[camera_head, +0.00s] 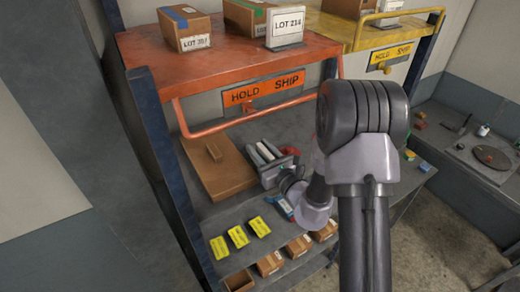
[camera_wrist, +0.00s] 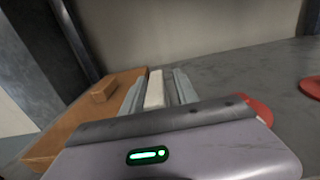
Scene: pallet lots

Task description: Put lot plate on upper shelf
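A white lot plate marked "LOT 214" (camera_head: 285,28) stands on the orange upper shelf (camera_head: 215,52), in front of a brown box. My gripper (camera_head: 266,152) is low, over the grey surface below the orange shelf. In the wrist view my gripper (camera_wrist: 157,88) shows two grey fingers with a white bar-like piece (camera_wrist: 155,90) between them. Narrow gaps seem to separate the fingers from this piece, so the gripper looks open. I cannot tell whether the piece is a plate seen edge-on.
A brown board (camera_head: 215,172) with a small block lies left of my gripper. An orange rail (camera_head: 255,113) and HOLD/SHIP sign (camera_head: 262,90) front the upper shelf. Yellow cards (camera_head: 238,236) and small boxes (camera_head: 270,262) are lower down. A red round object (camera_wrist: 311,88) lies right.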

